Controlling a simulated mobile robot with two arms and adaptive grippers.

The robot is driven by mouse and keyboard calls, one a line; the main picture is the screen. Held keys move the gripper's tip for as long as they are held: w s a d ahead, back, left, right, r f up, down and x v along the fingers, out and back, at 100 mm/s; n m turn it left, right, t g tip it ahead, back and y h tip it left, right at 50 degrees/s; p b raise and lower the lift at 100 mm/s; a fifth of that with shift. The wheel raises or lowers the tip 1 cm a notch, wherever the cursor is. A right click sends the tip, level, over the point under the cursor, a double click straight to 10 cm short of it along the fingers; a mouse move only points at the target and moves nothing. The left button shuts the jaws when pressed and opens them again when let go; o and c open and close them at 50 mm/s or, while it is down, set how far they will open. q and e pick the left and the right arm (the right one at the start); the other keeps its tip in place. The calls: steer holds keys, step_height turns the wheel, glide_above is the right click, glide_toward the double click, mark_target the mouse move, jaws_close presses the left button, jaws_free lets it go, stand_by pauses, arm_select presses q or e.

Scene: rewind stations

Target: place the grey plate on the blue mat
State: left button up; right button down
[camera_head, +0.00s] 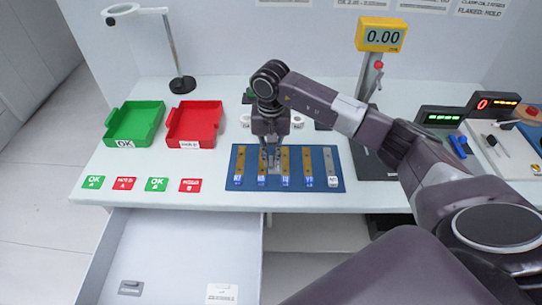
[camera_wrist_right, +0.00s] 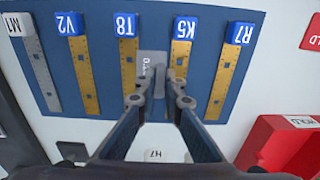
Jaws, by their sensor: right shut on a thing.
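The blue mat (camera_head: 239,183) lies on the white bench and also shows in the wrist view (camera_wrist_right: 210,50). Several brass strips and one grey strip (camera_head: 329,165) lie on it, each with a lettered block at its front end. My right gripper (camera_head: 270,160) points down over the mat, left of its middle. It is shut on the small grey plate (camera_wrist_right: 150,64), which shows between the T8 and K5 strips in the wrist view. I cannot tell whether the plate touches the mat. My left gripper is out of view.
A green tray (camera_head: 110,136) and a red tray (camera_head: 218,129) stand to the left, with OK and red cards in front. A lamp (camera_head: 182,84) stands behind them. A yellow display (camera_head: 381,36) stands behind right. An open drawer (camera_head: 185,250) juts out below the bench.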

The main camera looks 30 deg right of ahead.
mark_target(271, 161)
steer(key=c, duration=2.1)
jaws_free()
step_height(271, 161, up, 12)
steer(key=shift+b, duration=1.25)
